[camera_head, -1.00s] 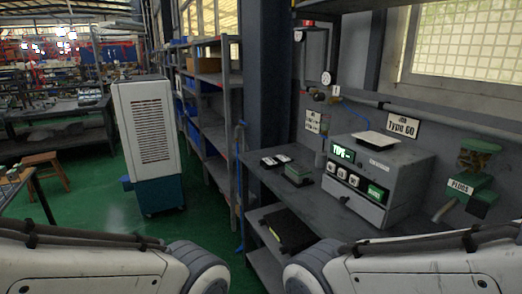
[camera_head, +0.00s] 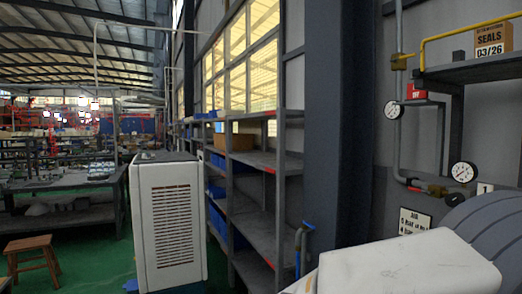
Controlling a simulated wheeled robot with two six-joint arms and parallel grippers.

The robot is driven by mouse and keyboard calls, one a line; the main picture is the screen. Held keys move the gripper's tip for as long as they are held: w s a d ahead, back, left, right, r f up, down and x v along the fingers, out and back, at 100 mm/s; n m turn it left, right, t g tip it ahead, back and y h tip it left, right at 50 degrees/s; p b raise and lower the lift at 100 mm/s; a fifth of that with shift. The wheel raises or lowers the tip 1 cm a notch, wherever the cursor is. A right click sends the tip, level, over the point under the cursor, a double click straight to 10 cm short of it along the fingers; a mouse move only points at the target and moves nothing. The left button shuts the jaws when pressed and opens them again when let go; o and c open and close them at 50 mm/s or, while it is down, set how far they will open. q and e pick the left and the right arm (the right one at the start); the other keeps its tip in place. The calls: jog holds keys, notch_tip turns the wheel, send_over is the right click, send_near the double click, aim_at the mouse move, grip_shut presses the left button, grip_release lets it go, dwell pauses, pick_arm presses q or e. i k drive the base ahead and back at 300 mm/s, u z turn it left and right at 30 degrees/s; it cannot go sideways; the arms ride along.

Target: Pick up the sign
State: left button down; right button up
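A white sign (camera_head: 413,220) with black lettering that starts with "AIR" is on the wall at the lower right, partly covered by my arm. I cannot tell which sign the task means. A white and grey link of my arm fills the lower right corner. Neither of my grippers is in view.
The high shelf (camera_head: 470,72) has a yellow rail (camera_head: 455,35). Pressure gauges (camera_head: 463,172) and pipes are on the wall. A dark column (camera_head: 340,130) stands beside grey shelving (camera_head: 265,160). A white cabinet (camera_head: 168,222) stands on the green floor, with a wooden stool (camera_head: 32,255) at left.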

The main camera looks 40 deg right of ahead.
aim_at(413, 94)
jog(key=z, duration=0.05)
jog(key=i, duration=1.55)
jog(key=z, duration=0.9)
jog(key=i, duration=0.8)
jog(key=z, duration=0.95)
